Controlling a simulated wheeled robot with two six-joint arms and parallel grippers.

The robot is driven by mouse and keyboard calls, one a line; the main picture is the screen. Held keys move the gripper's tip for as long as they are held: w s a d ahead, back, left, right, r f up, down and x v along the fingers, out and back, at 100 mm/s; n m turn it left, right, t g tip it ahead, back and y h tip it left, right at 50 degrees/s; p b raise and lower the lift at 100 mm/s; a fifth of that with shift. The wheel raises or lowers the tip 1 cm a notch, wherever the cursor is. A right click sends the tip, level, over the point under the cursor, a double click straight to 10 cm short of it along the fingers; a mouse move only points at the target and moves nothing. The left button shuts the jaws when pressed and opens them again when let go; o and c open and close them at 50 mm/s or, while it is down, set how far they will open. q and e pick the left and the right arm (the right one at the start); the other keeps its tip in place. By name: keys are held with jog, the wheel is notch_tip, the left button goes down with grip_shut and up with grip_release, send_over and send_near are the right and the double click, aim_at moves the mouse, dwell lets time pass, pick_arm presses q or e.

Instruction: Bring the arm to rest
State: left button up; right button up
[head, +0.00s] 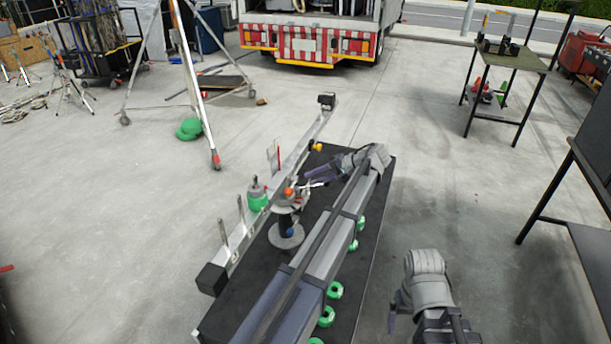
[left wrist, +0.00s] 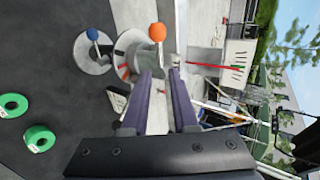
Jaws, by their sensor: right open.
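My left gripper (head: 318,177) is over the black cart top, beside a grey clamp head with an orange knob (head: 289,192) and a blue knob (head: 289,232). In the left wrist view its two purple-grey fingers (left wrist: 162,72) are apart with a gap between them. The orange knob (left wrist: 157,32) is just beyond the fingertips; I see nothing held. My left arm bends at a raised elbow above the cart. My right gripper (head: 396,308) hangs low, right of the cart over bare floor, partly hidden by its wrist.
The black cart top (head: 372,245) carries a long metal rail (head: 298,155), a green can-like item (head: 257,196) and several green tape rolls (head: 335,290). A tripod stand leg (head: 203,110) rises behind left. A table (head: 515,55) stands at the right. Concrete floor is open right of the cart.

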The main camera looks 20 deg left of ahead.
pick_arm(q)
jog(key=shift+d+r, duration=0.25)
jog(key=shift+d, duration=0.2)
jog(key=s+d+f+m+h, duration=0.1)
jog(key=s+d+f+h, duration=0.2)
jog(key=s+d, duration=0.5)
jog(key=s+d+f+m+h, duration=0.2)
jog(key=s+d, duration=0.6)
jog(key=s, duration=0.5)
jog(key=s+d+f+m+h, duration=0.1)
jog(key=s+d+f+h, duration=0.3)
jog(key=s+d, duration=0.4)
jog(key=s+h, duration=0.1)
jog(key=s, duration=0.2)
jog(key=shift+f, duration=0.35)
jog(key=shift+d, duration=0.1)
